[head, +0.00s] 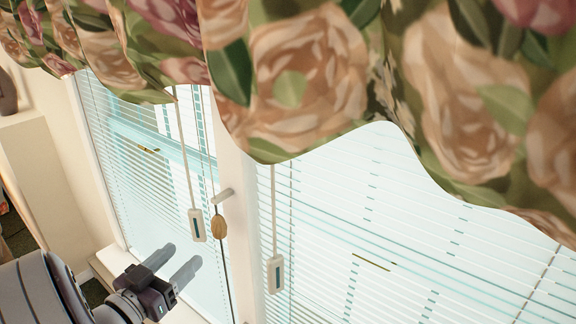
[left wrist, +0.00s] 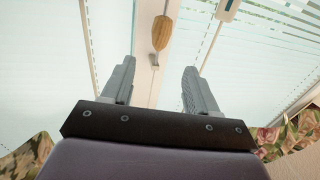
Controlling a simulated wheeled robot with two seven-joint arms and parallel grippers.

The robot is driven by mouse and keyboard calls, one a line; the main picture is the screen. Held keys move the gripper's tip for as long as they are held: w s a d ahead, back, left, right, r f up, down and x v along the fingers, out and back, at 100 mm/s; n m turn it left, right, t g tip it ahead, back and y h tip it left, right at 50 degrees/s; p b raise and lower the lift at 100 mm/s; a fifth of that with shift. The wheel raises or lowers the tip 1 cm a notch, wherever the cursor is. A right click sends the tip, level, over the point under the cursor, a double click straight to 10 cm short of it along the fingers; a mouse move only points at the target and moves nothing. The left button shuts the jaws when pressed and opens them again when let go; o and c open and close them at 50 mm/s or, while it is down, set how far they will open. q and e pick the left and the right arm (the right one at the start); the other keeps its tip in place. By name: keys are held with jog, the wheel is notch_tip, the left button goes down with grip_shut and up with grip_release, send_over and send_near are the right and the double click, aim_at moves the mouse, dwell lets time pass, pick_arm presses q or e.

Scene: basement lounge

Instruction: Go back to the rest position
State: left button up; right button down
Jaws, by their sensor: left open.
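My left gripper (head: 179,262) is in the lower left of the head view, in front of the window. Its two grey fingers are apart, with nothing between them. In the left wrist view the open fingers (left wrist: 159,82) point toward the window post. My right gripper is not in view.
Window blinds (head: 350,225) fill much of the head view. A floral valance (head: 310,75) hangs across the top. Two pale cord ends (head: 197,225) and (head: 275,274) hang before the blinds. A white window post (head: 240,170) stands between the panes. A wall (head: 50,170) is at left.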

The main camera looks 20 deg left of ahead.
pick_arm(q)
jog(key=s+a+f+n+g+y+b, duration=0.1)
jog(key=s+a+f+n+g+y, duration=0.15)
jog(key=a+f+g+y, duration=0.35)
jog(key=s+a+f+n+g+y, duration=0.2)
jog(key=a+f+n+g, duration=0.1)
jog(key=f, duration=0.4)
jog(key=s+d+f+m+g+h+b, duration=0.1)
jog(key=d+f+g+h+b, duration=0.1)
jog(key=d, duration=0.9)
jog(key=s+d+f+m+g+h+b, duration=0.1)
jog(key=d+f+g, duration=0.4)
jog(key=d, duration=0.7)
jog(key=shift+s+d+m+h+b, duration=0.2)
jog(key=shift+s+m+h+b, duration=0.25)
jog(key=shift+m+h, duration=0.3)
jog(key=shift+w+d, duration=0.1)
jog(key=shift+w, duration=0.05)
